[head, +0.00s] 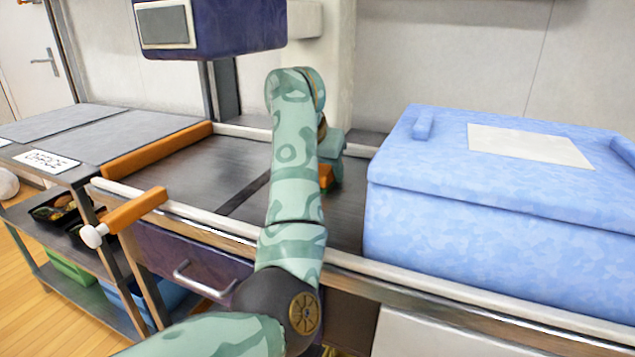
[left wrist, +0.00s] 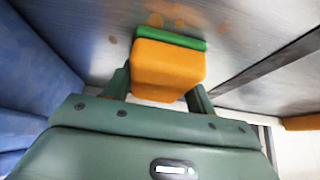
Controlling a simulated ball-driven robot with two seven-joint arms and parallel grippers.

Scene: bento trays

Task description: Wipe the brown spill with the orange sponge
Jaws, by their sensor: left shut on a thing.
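My left gripper (head: 331,160) reaches down over the dark grey worktop, mostly behind my own arm in the head view. It is shut on the orange sponge (left wrist: 168,68), which sits between the two fingers in the left wrist view. A sliver of orange sponge (head: 326,178) also shows in the head view. The sponge has a green layer (left wrist: 170,38) on its far side, against or very close to the worktop. Faint brown spots of the spill (left wrist: 155,20) show on the surface just beyond the green layer. In the head view the spill is hidden. My right gripper is not in view.
A large blue lidded box (head: 480,205) stands close on the right of the worktop (head: 225,165). Orange bars (head: 150,155) bound the worktop at the left. A purple unit (head: 225,25) hangs above at the back. The worktop left of my arm is clear.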

